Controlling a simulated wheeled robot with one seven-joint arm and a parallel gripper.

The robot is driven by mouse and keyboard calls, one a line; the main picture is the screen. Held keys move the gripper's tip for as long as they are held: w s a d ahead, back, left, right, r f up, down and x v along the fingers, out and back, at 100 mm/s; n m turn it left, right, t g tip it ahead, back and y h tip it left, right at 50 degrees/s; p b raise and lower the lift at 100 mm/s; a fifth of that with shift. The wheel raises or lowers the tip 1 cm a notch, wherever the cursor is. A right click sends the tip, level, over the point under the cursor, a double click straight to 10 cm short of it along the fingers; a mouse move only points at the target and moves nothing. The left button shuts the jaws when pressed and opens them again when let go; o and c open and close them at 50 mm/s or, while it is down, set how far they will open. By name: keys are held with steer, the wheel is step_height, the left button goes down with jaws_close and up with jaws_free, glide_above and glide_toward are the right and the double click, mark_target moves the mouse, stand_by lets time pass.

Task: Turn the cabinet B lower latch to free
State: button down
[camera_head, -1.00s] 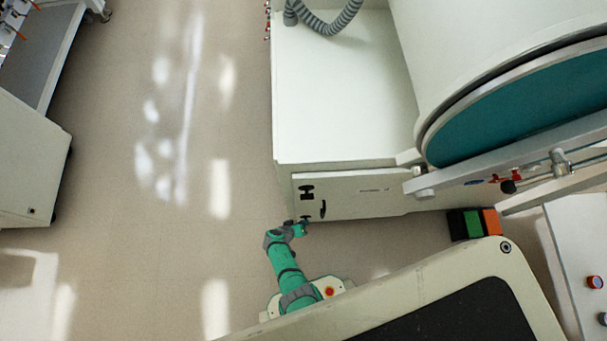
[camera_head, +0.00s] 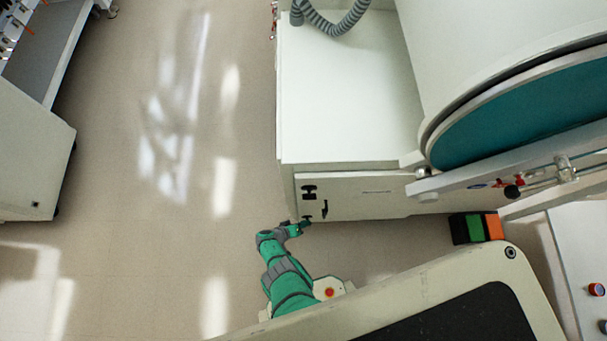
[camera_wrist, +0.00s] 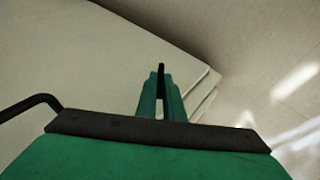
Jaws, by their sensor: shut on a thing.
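The white cabinet front (camera_head: 360,196) is in the middle of the head view, with a black upper latch (camera_head: 309,191) near its top left corner. My gripper (camera_head: 304,224) is at the lower left part of this front. In the wrist view, my gripper's green fingers (camera_wrist: 161,98) are shut on a thin black piece, the lower latch (camera_wrist: 162,70), whose tip sticks out past them. The fingers hide the rest of the latch, so its exact angle cannot be told.
A black door handle (camera_head: 324,208) sits right of my gripper; a black bent bar shows at left in the wrist view (camera_wrist: 30,104). A black, green and orange box (camera_head: 475,228) is farther right. The floor (camera_head: 150,250) to the left is clear.

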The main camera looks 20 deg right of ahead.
steer(key=shift+s, duration=0.1)
steer(key=c, duration=1.9)
jaws_free()
steer(key=shift+d, duration=0.1)
steer(key=shift+o, duration=0.2)
steer(key=shift+r, duration=0.1)
steer(key=v, duration=1)
steer(key=shift+a, duration=0.25)
